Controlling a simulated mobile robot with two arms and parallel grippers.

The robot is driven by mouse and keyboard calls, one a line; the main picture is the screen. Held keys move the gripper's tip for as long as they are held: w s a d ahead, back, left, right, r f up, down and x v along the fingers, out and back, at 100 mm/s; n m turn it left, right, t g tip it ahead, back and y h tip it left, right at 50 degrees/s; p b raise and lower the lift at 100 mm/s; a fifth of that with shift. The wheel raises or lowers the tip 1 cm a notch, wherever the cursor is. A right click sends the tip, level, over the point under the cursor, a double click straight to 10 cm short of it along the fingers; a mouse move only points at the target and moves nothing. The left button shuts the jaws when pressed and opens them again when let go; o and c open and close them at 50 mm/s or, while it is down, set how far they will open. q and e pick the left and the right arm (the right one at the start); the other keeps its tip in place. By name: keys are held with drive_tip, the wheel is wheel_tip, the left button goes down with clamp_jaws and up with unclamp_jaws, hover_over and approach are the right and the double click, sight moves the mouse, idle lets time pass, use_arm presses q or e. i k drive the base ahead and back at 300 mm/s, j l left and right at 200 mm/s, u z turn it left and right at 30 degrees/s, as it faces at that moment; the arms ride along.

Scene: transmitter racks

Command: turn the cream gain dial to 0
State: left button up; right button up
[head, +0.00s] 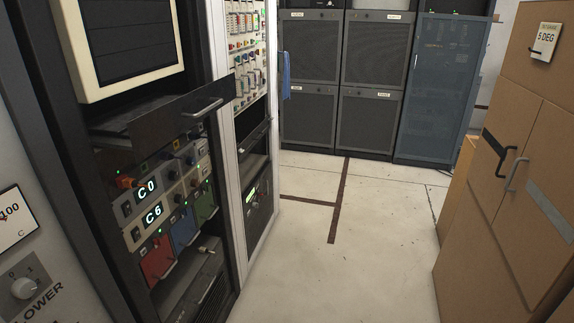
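A cream module (140,232) with a lit "C6" readout sits in the dark rack at the left. Small knobs show on its face to the right of the readout, around a dark knob (174,203), but their labels and pointer positions are too small to read. I cannot tell for sure which of them is the gain dial. Just above it is a module with an orange knob (125,182) and a lit "C0" readout (146,188). Neither of my grippers is in view.
A dark drawer (165,112) juts from the rack above the modules. Brown cabinets (520,170) stand right. The floor (320,270) between is clear.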

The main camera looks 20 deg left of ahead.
sight(195, 182)
drive_tip(key=i+l+z, duration=0.15)
drive_tip(key=i, duration=1.25)
drive_tip(key=i+l+u, duration=0.1)
drive_tip(key=i+u, duration=0.35)
drive_tip(key=i+l+u, duration=0.15)
drive_tip(key=u, duration=0.3)
drive_tip(key=i+l+u, duration=0.45)
drive_tip(key=k+j, duration=0.05)
drive_tip(key=j, duration=0.05)
